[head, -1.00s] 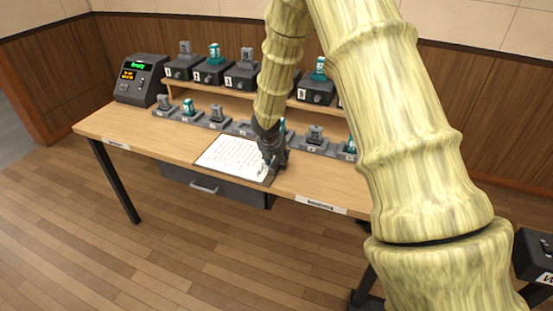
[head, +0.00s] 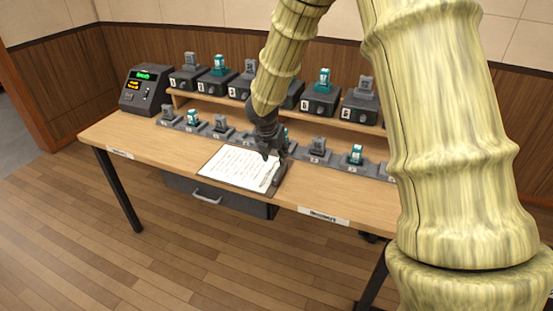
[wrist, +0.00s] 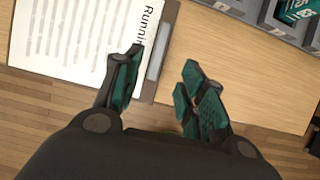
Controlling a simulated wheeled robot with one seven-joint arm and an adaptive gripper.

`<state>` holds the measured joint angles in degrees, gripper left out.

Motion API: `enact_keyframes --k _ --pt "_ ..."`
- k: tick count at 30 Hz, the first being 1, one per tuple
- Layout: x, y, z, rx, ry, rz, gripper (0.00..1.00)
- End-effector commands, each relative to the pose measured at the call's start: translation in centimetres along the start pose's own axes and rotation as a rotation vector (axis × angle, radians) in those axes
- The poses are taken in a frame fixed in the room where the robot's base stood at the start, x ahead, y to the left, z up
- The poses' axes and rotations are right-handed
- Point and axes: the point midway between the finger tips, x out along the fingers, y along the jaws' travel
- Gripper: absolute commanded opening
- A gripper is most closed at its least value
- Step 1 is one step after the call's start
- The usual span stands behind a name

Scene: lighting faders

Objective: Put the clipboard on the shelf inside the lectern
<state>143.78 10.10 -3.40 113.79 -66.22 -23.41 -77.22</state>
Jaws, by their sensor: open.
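The clipboard (head: 236,168) lies flat on the wooden desk near its front edge, with a printed white sheet on it. In the wrist view, the sheet (wrist: 70,40) fills the upper left, and the grey clip strip (wrist: 160,50) runs along the clipboard's right edge. My gripper (head: 273,152) is at the clipboard's right end, and the fingers look slightly above it. The left finger overlaps the sheet's edge; the right finger is over bare desk. The lectern is not in view.
A row of small grey and teal fader units (head: 220,124) stands behind the clipboard. A raised shelf (head: 205,104) behind holds several black boxes. A console with a lit display (head: 146,90) stands at the left. A drawer (head: 207,195) is under the desk. The desk's left part is clear.

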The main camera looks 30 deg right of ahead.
Motion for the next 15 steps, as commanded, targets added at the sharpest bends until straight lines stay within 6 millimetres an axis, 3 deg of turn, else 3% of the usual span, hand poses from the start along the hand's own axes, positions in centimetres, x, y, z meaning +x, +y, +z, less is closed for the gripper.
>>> enact_keyframes --k 5,8,11,15 --pt "-0.7 -0.1 -0.4 0.006 0.007 -0.001 0.41" --pt "0.4 -0.2 -2.4 0.052 0.045 0.001 0.41" --pt "2.9 -0.7 -6.8 0.162 0.126 -0.002 0.41" --pt "6.7 -1.9 -14.9 0.408 0.268 -0.026 0.41"
